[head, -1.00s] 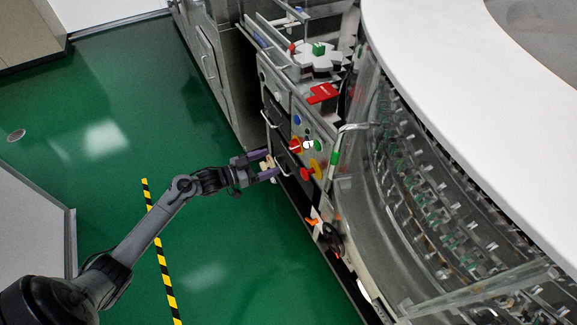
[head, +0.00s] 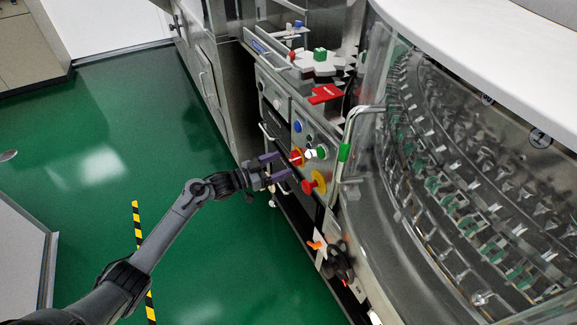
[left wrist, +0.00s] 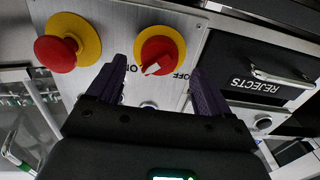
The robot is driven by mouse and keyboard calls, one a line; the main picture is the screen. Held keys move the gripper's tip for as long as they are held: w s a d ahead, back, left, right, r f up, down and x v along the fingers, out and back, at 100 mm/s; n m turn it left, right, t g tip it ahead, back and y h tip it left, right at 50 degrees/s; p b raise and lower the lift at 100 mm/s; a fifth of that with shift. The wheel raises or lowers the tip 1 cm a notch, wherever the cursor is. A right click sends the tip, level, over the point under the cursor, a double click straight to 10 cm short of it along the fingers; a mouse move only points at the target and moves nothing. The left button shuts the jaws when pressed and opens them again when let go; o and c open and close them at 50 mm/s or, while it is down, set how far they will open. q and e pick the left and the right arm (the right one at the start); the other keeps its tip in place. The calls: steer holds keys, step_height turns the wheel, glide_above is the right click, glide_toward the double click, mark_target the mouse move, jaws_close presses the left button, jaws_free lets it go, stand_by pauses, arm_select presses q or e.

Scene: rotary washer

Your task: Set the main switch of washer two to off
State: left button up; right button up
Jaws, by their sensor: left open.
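The main switch (head: 297,157) is a red rotary knob on a yellow plate, on the washer's grey panel. In the left wrist view the knob (left wrist: 158,50) shows upside-down labels, ON at lower left and OFF at lower right. Its white mark points down and slightly left, towards the ON side. My left gripper (head: 280,166) is open and empty in front of the panel. In the left wrist view its purple fingers (left wrist: 158,75) stand on either side of the knob; contact cannot be seen. My right gripper is not in view.
A red emergency-stop button (left wrist: 56,53) on a yellow plate sits left of the knob in the wrist view. A REJECTS drawer (left wrist: 262,68) with a metal handle is on the right. Blue, white and green buttons sit near the switch.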

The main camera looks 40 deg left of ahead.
mark_target(290, 161)
arm_select(q)
steer(key=shift+b+x, duration=0.7)
steer(key=shift+x, duration=1.25)
